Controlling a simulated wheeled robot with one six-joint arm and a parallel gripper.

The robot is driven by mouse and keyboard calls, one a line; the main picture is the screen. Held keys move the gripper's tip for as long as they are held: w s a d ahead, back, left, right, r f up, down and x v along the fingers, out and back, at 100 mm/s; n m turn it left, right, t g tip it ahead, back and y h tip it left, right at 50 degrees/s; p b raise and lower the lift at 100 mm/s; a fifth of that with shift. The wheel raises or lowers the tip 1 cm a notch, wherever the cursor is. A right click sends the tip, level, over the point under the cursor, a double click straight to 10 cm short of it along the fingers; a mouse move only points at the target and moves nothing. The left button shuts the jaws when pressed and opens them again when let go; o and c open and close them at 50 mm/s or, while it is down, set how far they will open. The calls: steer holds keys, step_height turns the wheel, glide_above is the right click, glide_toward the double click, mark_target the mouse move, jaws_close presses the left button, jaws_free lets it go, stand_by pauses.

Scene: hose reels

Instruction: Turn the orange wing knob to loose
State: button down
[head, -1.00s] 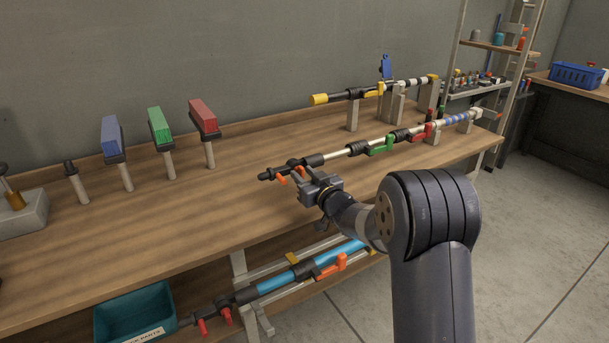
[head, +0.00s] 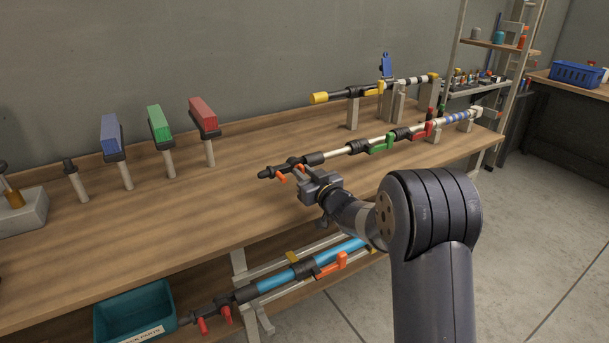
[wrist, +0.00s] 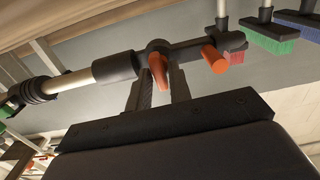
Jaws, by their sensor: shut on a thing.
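A horizontal pole (head: 330,155) with a black end fitting lies above the front of the bench. Two orange wing knobs stick out of the black fitting. In the wrist view one orange wing knob (wrist: 158,72) sits between the two fingers of my gripper (wrist: 162,84), which is shut on it. The second orange knob (wrist: 215,58) is to the right on the same fitting, clear of my fingers; it also shows in the head view (head: 282,178). In the head view my gripper (head: 302,177) hides most of the held knob.
Farther along the pole are a green lever (head: 381,147) and a red lever (head: 423,133). A second pole with a yellow end (head: 319,98) runs behind it. Blue, green and red brushes stand left. A blue pole and teal bin (head: 133,308) are below.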

steer(key=n+b, duration=0.4)
steer(key=b, duration=0.1)
steer(key=shift+f, duration=0.25)
steer(key=n+b, duration=0.5)
steer(key=n, duration=0.1)
steer(key=shift+s+a+n, duration=0.1)
steer(key=shift+n, duration=0.2)
steer(key=n+b, duration=0.4)
steer(key=n, duration=0.2)
steer(key=shift+f+b, duration=0.15)
steer(key=shift+b, duration=0.15)
steer(key=shift+n+b, duration=1.1)
steer(key=shift+n, duration=1.1)
steer(key=c, duration=1.5)
jaws_free()
steer(key=v, duration=1.1)
